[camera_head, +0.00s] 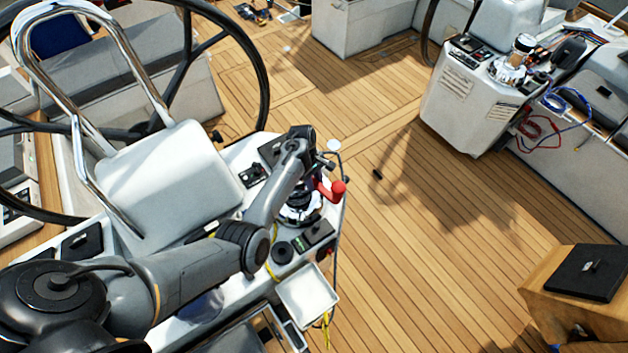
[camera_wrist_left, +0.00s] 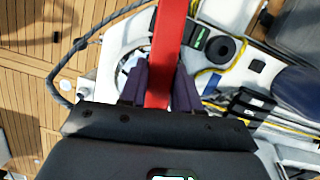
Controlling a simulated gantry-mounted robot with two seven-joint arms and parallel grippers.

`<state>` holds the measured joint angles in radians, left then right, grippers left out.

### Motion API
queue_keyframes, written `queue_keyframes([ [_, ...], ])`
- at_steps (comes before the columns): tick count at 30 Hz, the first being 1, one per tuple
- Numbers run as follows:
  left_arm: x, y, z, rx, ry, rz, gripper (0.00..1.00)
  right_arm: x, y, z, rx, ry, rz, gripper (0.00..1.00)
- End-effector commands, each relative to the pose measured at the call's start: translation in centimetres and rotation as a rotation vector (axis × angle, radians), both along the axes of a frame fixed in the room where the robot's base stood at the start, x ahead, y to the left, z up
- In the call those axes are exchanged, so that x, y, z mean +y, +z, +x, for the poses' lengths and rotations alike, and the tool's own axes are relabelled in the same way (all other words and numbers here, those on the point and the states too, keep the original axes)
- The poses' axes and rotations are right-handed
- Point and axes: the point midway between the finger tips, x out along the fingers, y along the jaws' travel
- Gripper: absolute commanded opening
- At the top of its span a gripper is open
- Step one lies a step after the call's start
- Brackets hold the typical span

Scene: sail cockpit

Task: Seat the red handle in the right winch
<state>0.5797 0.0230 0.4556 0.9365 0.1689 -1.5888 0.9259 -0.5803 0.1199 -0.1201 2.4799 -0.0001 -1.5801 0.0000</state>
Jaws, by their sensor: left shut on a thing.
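The red handle (camera_head: 331,190) is beside my left gripper (camera_head: 319,172), over the near console's winch (camera_head: 300,212). In the left wrist view the red handle (camera_wrist_left: 168,50) runs up the picture between the two dark fingers of my left gripper (camera_wrist_left: 160,88), which are shut on it. Part of this winch is hidden by the arm and handle. I cannot tell whether the handle's end is in its socket or above it. A second winch (camera_head: 512,68) stands on the far right console, with no handle visible in it. My right gripper is not in view.
The near console (camera_head: 170,180) carries a chrome rail (camera_head: 100,15), switches and a white open tray (camera_head: 306,292). A black steering wheel (camera_head: 262,85) stands behind. The teak deck (camera_head: 420,250) between the consoles is mostly clear. Blue and red ropes (camera_head: 540,128) hang by the far console.

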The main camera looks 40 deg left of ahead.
Motion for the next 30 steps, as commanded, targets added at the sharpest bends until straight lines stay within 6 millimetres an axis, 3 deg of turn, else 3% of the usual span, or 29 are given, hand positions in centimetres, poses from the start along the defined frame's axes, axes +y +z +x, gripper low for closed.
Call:
queue_keyframes([
  [24, 0.05, -0.79, 0.07, -0.002, 0.001, 0.001, 0.00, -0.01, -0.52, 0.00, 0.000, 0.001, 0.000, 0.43],
  [25, 0.05, -0.79, 0.07, -0.002, 0.001, 0.001, 0.33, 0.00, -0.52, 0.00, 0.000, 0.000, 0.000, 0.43],
  [30, 0.03, -0.82, 0.05, -0.001, 0.000, 0.000, 0.59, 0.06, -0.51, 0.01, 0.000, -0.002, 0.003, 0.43],
])
